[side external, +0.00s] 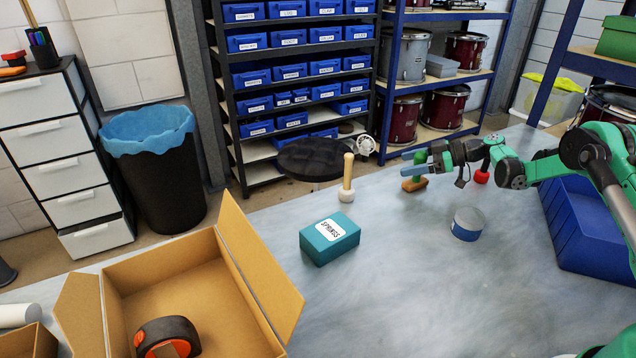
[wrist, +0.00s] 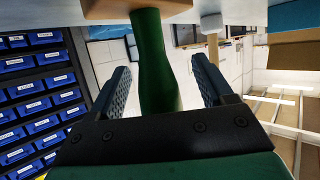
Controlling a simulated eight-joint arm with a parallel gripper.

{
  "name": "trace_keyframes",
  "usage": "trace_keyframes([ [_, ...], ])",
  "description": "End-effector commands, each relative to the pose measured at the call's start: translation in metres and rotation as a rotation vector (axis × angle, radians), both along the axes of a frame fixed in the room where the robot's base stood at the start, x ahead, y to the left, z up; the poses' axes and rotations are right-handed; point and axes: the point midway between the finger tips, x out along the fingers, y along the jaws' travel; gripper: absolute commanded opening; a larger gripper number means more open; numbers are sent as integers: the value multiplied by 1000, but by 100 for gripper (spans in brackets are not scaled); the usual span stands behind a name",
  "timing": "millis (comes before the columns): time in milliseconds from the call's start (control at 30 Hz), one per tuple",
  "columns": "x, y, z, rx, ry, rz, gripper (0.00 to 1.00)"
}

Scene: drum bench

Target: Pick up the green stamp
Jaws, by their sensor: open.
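The green stamp (side external: 419,158) stands upright on the bench, with a green handle and a wooden base. My gripper (side external: 416,167) reaches in level from the right at the stamp's handle. In the wrist view the green handle (wrist: 152,50) shows between the two dark fingers of my gripper (wrist: 160,68), with visible gaps on both sides. The fingers are open and not closed on it. The stamp's wooden base shows at the top edge of that view. Part of the handle is hidden by the fingers in the side view.
A mallet (side external: 348,174) stands head down left of the stamp. A blue-sided tin (side external: 467,224) and a teal springs box (side external: 330,240) sit nearer. A red object (side external: 481,177) is under my arm. A blue bin (side external: 590,235) stands right, an open cardboard box (side external: 190,285) front left.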

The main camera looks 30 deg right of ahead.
Motion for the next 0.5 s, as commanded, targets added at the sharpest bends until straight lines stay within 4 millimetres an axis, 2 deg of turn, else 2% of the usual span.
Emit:
trace_keyframes([
  [233, 1, 1, 0, 0, 0, 0, 74],
  [400, 1, 1, 0, 1, 1, 0, 25],
  [500, 1, 1, 0, 1, 1, 0, 0],
])
